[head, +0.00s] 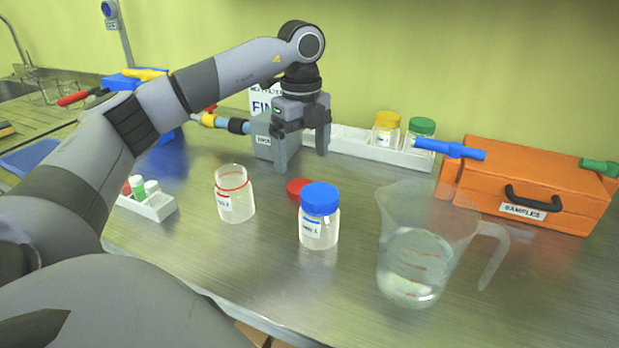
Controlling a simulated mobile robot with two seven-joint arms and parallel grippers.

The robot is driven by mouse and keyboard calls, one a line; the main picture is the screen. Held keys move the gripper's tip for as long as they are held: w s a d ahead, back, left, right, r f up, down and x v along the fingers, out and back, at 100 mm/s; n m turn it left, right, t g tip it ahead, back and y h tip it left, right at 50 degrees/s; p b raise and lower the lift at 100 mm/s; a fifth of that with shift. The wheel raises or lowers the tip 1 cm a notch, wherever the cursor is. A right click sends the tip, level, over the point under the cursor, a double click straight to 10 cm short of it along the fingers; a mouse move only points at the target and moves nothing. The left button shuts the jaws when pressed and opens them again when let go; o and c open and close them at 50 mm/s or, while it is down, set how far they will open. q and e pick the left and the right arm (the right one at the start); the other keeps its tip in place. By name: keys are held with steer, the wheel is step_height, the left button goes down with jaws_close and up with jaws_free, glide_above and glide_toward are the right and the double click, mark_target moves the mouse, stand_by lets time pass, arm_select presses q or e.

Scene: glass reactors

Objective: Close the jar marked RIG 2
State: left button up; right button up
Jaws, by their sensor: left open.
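An open clear jar (234,203) with a red ring near its mouth stands upright on the metal bench; its small label is hard to read but seems to end in 2. A red lid (298,187) lies flat on the bench to its right, partly hidden behind a jar with a blue lid (319,229), whose label seems to end in 1. My left gripper (302,153) points down, open and empty, above and behind the red lid, apart from it. My right gripper is not in view.
A clear measuring jug (413,265) holding liquid stands at the right front. Behind it is an orange case (535,180). A white tray at the back holds a yellow-lidded jar (385,128) and a green-lidded jar (420,132). A small vial rack (155,207) sits left of the open jar.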

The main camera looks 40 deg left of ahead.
mark_target(301, 186)
arm_select(q)
steer(key=shift+w+a, duration=0.1)
steer(key=shift+w, duration=0.1)
steer(key=shift+s, duration=0.1)
steer(key=shift+f, duration=0.95)
steer(key=shift+s+a+f, duration=0.1)
steer(key=shift+f, duration=1.2)
steer(key=shift+a+f, duration=0.1)
steer(key=shift+f, duration=1.2)
steer(key=shift+c, duration=0.3)
steer(key=c, duration=1)
